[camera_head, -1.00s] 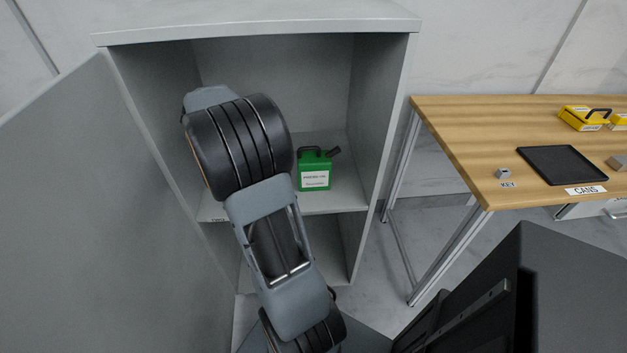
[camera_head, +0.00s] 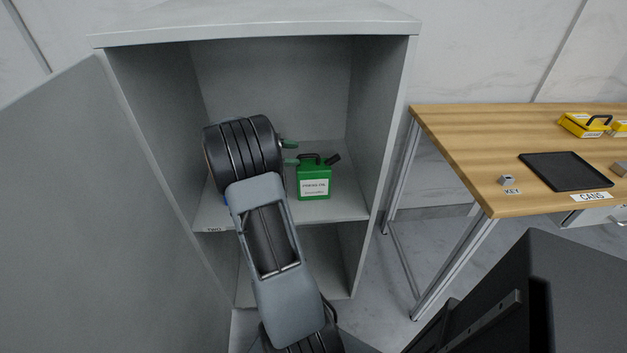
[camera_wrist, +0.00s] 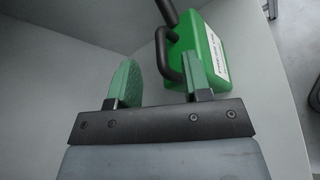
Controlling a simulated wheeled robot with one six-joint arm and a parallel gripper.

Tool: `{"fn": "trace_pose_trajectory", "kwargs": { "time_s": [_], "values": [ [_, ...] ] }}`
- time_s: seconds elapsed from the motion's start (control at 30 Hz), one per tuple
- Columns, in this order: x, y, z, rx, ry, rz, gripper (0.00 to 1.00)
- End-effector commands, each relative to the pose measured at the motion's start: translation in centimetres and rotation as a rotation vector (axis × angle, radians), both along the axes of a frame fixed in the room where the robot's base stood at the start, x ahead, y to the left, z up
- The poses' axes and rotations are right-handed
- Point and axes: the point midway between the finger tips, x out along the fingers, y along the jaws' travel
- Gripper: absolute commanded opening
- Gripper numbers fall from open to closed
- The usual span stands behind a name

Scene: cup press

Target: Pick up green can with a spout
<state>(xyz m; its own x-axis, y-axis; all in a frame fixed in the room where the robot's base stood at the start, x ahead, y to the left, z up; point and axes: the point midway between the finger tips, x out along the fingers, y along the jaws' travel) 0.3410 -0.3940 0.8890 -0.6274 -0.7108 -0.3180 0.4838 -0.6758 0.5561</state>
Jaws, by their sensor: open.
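The green can (camera_head: 314,183) stands upright on the cabinet's middle shelf, with a white label, a black handle on top and a dark spout tilted to the right. My gripper (camera_head: 290,152) is open just left of the can, its green fingers pointing toward the can's top. In the wrist view my gripper (camera_wrist: 162,80) has its two fingers apart. The can (camera_wrist: 205,45) shows there beyond the right finger, with its black handle seen between the fingers. I cannot tell whether the handle is within the jaws' reach. Nothing is held.
The grey cabinet (camera_head: 377,130) has side walls close around my arm, and its door (camera_head: 100,200) is open at left.

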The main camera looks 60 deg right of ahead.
Motion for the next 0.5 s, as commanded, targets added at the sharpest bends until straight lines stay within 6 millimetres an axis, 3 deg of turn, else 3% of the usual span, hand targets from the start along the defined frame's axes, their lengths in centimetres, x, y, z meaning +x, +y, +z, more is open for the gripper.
{"fn": "trace_pose_trajectory", "kwargs": {
  "time_s": [0.3,0.5],
  "values": [
    [-2.9,-3.2,-1.5,0.0,0.002,-0.003,0.44],
    [-3.7,-4.1,-1.9,0.0,0.001,0.0,0.44]
  ]
}}
